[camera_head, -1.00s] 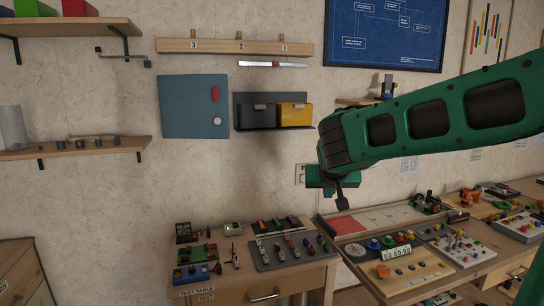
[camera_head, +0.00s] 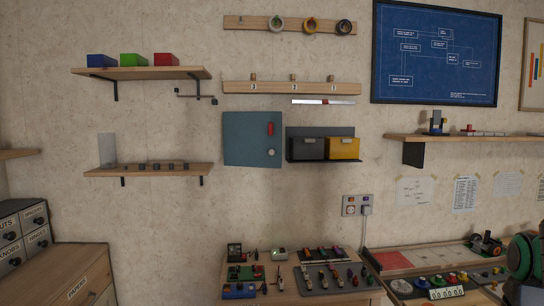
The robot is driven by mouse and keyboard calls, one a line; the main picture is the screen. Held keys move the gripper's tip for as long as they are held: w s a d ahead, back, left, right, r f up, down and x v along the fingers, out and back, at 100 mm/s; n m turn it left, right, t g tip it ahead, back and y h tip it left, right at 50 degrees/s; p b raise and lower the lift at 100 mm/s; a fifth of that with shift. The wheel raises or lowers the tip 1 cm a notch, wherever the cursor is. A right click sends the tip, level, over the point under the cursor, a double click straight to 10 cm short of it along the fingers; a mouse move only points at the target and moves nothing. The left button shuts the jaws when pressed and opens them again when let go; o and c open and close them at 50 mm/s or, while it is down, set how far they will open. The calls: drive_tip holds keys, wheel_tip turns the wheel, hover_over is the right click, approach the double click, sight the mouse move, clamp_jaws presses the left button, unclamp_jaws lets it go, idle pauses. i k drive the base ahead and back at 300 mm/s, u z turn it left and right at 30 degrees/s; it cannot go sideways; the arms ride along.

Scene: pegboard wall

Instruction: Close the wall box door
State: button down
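The wall box (camera_head: 243,150) hangs on the wall left of centre. Its teal front shows a red handle (camera_head: 270,129) near the upper right and a round pale knob (camera_head: 271,152) below it. The front looks nearly flat to the wall. I cannot tell whether the door is fully shut or slightly ajar. Only a green part of my arm shows at the lower right edge. My gripper is not in view, far from the box.
A grey bin (camera_head: 307,149) and a yellow bin (camera_head: 344,148) hang just right of the box. Wooden shelves (camera_head: 150,170) are to its left. A peg rail (camera_head: 235,88) is above. A cluttered test table (camera_head: 235,296) stands below. The wall directly under the box is clear.

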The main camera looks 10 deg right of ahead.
sight(247, 142)
drive_tip(key=k, duration=1)
drive_tip(key=u, duration=0.6)
drive_tip(key=i, duration=1.75)
drive_tip(key=z, duration=0.65)
